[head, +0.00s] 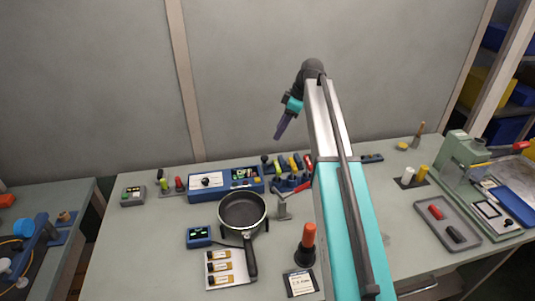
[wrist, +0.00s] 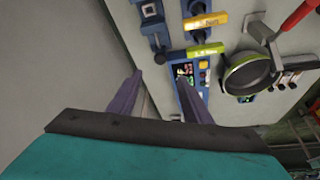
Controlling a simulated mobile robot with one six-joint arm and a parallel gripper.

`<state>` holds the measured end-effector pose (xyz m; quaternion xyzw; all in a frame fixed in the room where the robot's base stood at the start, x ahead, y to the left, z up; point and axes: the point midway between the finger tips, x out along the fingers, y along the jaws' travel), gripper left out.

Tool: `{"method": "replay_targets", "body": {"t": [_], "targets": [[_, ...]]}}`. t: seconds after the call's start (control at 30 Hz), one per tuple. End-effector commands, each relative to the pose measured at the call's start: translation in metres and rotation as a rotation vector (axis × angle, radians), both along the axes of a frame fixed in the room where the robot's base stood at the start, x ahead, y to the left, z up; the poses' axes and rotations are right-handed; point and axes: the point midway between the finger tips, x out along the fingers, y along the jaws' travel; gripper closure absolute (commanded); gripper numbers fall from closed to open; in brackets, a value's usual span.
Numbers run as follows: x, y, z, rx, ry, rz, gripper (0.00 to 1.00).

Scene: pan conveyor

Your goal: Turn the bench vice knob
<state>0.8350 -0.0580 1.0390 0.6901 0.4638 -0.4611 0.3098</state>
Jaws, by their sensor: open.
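My gripper (head: 284,125) is raised high above the back of the bench in the head view, pointing down and left. Its two purple fingers stand apart and nothing shows between them in the wrist view (wrist: 157,92). I cannot single out the bench vice for sure. A small grey clamp-like piece (head: 283,207) stands right of the pan. My gripper is well apart from all of these.
A black pan (head: 242,211) sits in the middle of the bench; it also shows in the wrist view (wrist: 250,73). Several coloured-handled tools (head: 293,163) stand at the back. A grey tray (head: 447,237) and a green machine (head: 465,170) are at the right. Open bench lies front left.

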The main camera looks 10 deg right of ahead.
Motion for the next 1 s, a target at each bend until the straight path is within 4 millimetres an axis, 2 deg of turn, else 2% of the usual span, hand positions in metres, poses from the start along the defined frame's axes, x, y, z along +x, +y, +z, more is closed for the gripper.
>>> {"method": "replay_targets", "body": {"t": [0.27, 1.0], "targets": [[0.002, 0.007, -0.019, 0.000, 0.002, 0.001, 0.55], [0.015, 0.037, -0.099, 0.000, 0.002, -0.001, 0.55]]}}
